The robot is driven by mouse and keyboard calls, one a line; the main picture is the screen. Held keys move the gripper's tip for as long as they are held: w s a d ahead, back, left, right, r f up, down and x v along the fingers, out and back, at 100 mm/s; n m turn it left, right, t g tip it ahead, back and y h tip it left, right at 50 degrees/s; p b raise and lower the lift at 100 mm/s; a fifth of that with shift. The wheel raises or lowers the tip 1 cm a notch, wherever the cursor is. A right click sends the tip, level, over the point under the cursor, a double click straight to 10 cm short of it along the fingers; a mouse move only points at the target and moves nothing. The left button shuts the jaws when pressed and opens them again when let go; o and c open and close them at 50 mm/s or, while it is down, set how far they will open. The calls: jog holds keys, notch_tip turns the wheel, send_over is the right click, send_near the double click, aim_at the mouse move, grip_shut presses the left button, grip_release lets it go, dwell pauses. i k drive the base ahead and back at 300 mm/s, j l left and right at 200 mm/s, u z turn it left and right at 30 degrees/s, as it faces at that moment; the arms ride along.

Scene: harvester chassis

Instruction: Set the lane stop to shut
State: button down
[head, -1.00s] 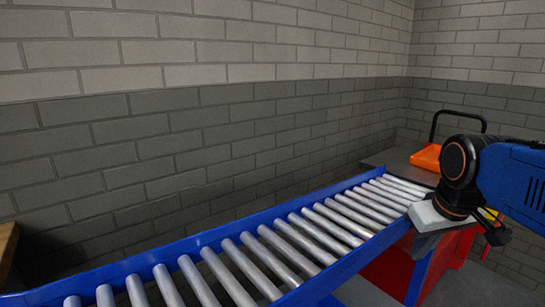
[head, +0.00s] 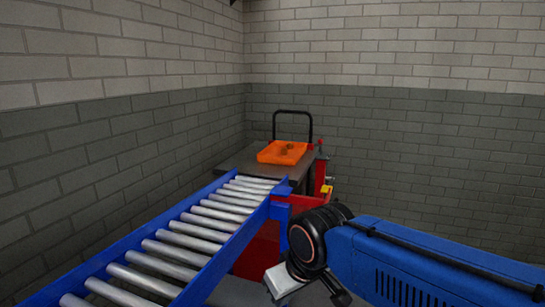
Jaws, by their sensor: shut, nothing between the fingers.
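My gripper (head: 282,281) is at the bottom centre of the head view, a pale grey block below the black wrist. It is shut and holds nothing; its fingertips are hard to make out. It is to the right of the roller lane (head: 170,262), apart from it. The lane has steel rollers between blue side rails and runs away toward a grey table. A blue bracket (head: 281,189) stands at the far right end of the lane. I cannot tell for certain which part is the lane stop or how it is set.
An orange tray (head: 283,152) lies on the grey table (head: 235,165) beyond the lane. A red post (head: 320,172) and a small yellow part (head: 327,189) stand to its right. A red panel (head: 257,255) is beside the lane. Brick walls close off the left and back.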

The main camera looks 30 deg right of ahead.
aim_at(294, 199)
jog(key=k+l+z, duration=0.1)
jog(key=z, duration=0.25)
jog(key=k+l+z, duration=0.2)
jog(key=z, duration=0.2)
